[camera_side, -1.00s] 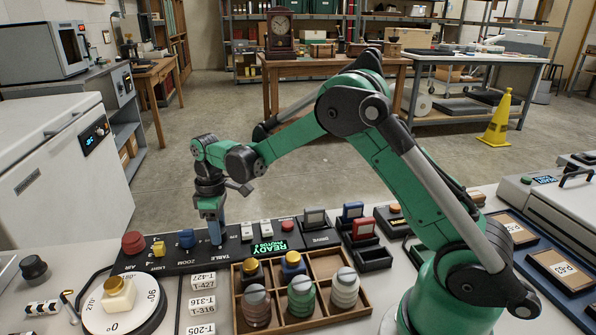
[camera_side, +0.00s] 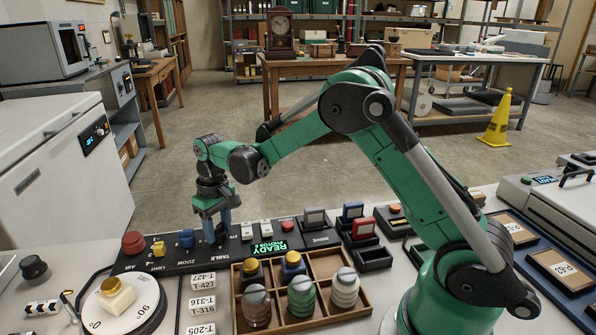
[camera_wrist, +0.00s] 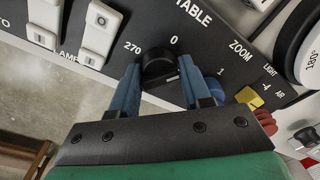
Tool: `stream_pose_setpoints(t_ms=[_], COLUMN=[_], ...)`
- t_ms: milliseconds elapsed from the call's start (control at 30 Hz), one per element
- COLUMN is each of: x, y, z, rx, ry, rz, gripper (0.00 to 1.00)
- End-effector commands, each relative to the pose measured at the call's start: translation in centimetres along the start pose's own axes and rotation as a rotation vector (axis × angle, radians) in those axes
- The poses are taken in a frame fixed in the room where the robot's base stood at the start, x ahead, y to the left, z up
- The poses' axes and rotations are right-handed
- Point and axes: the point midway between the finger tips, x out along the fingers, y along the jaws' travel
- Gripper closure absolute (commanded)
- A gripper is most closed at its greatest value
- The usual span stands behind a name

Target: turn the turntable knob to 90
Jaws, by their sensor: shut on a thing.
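The black table knob (camera_wrist: 159,68) sits on the control panel under the word TABLE, with 0 and 270 marks visible around it. My gripper (camera_wrist: 160,82) is shut on it, one blue finger on each side. A short pale line shows on the knob, but its exact reading is unclear. In the side view my gripper (camera_side: 215,238) points down at the panel (camera_side: 180,267) and hides the knob. The white round turntable (camera_side: 145,318) at the lower left carries a cream block-shaped object (camera_side: 118,300) with a yellowish top.
A lit green READY display (camera_side: 270,247) is nearby. A wooden tray (camera_side: 330,314) of jars stands in front.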

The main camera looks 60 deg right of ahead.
Motion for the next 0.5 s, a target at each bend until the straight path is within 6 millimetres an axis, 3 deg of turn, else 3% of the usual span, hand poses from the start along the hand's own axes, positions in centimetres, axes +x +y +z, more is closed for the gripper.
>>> stream_pose_setpoints(t_ms=[500], x=[-0.08], y=[0.30], z=[0.12], rx=[0.495], ry=[0.025], rz=[0.007], gripper=[1.00])
